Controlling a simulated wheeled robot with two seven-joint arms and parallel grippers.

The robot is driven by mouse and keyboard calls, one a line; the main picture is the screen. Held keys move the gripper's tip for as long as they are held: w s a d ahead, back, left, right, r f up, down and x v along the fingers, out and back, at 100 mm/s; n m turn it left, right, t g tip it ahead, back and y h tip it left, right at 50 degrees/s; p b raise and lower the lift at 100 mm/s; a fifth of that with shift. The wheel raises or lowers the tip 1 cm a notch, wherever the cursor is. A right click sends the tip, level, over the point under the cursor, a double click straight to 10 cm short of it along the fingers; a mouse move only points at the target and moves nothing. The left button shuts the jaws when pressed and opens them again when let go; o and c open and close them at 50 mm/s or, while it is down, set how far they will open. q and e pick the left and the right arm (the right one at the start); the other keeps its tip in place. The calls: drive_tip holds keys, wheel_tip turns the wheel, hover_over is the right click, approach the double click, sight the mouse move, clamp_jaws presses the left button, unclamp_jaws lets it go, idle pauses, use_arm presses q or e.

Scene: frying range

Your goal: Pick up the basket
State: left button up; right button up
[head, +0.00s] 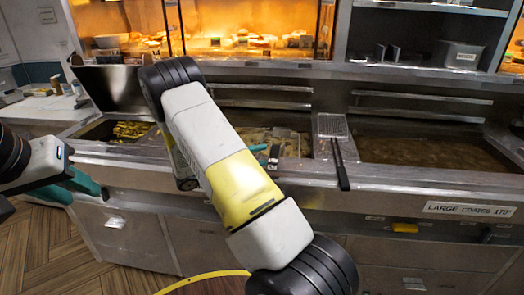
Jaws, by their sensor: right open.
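A wire-mesh tool (332,126) with a long black handle lies across the metal divider right of the middle fryer bay; I cannot tell whether it is a basket or a flat skimmer. The middle bay holds pale food (286,136), partly hidden behind my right arm. My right gripper (266,156) is open over the front of this bay, left of the mesh tool and apart from it; the arm covers part of it. My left gripper (78,188), with teal fingers, is at the counter's front left; its jaw gap is unclear.
The right fryer bay (430,152) holds brown oil. The left bay (128,131) holds yellow food below a raised metal panel (110,88). A lit food cabinet (250,42) stands behind. A yellow hose (203,279) curves low in front. Wooden floor is clear at lower left.

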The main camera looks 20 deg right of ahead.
sight(278, 150)
drive_tip(key=d, duration=0.7)
drive_tip(key=shift+w+d+r, duration=0.1)
drive_tip(key=shift+w+d, duration=0.3)
drive_tip(key=shift+c, duration=0.5)
clamp_jaws()
idle(0.5)
